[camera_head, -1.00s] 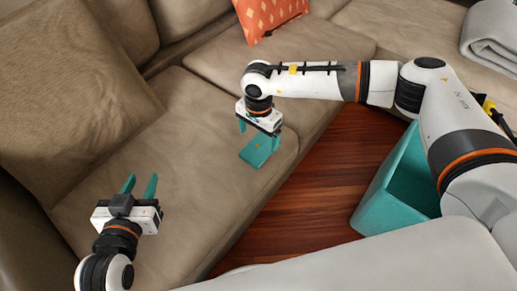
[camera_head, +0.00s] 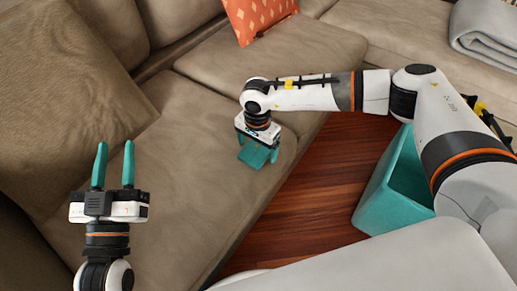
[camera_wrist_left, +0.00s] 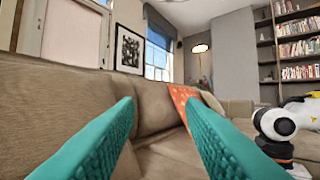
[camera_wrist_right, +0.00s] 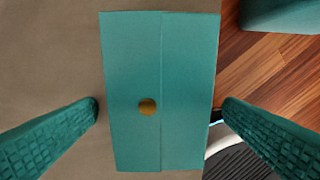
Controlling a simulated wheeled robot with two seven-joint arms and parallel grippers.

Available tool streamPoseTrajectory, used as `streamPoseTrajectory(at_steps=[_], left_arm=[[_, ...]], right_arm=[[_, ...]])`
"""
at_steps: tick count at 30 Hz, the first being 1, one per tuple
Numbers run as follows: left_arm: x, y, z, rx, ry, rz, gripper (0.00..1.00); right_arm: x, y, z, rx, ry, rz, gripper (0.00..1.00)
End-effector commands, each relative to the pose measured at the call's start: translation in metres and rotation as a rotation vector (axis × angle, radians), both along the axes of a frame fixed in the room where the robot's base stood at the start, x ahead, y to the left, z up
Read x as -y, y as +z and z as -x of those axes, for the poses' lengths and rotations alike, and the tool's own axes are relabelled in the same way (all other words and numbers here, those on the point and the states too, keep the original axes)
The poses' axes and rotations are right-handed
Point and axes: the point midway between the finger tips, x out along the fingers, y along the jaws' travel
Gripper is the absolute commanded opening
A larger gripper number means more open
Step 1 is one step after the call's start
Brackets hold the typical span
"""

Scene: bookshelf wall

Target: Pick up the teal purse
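The teal purse (camera_head: 253,155) lies flat on the sofa seat near its front edge, partly hidden by my right gripper in the head view. In the right wrist view the purse (camera_wrist_right: 135,60) is a teal rectangle with a lengthwise seam and a round gold button. My right gripper (camera_wrist_right: 160,103) is open above it, pointing down, with one finger on each side of the purse; touch cannot be told. My left gripper (camera_head: 114,147) is open and empty over the left part of the sofa, fingers pointing away. It also shows open in the left wrist view (camera_wrist_left: 160,102).
A teal open bin (camera_head: 375,205) stands on the wooden floor (camera_head: 295,225) right of the purse. The beige sofa (camera_head: 185,140) has an orange patterned pillow (camera_head: 255,15). A folded grey blanket (camera_head: 485,35) lies at the far right.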

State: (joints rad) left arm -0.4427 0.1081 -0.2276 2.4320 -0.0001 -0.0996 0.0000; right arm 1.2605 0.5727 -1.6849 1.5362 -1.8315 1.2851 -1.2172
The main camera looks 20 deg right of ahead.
Motion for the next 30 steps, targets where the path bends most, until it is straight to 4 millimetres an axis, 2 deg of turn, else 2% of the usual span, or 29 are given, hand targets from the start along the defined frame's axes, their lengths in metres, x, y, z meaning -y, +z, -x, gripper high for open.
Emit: streamPoseTrajectory(at_steps=[1,9,21,26,30], left_arm=[[0.0,0.0,0.0,0.0,0.0,0.0,0.36],[0.0,0.0,0.0,-0.002,0.0,0.0,0.36],[0.0,-0.003,-0.001,-0.028,0.002,-0.008,0.36],[-0.002,-0.019,-0.004,-0.134,0.009,-0.036,0.36],[-0.006,-0.039,-0.004,-0.273,0.016,-0.072,0.36]], right_arm=[[0.0,0.0,0.0,0.0,0.0,0.0,0.83],[0.0,0.0,0.0,0.0,0.0,0.0,0.41],[-0.001,0.004,-0.001,0.001,-0.001,-0.001,0.4],[-0.003,0.013,-0.002,0.001,-0.002,0.0,0.4],[-0.006,0.024,-0.003,0.001,-0.004,-0.001,0.4]])
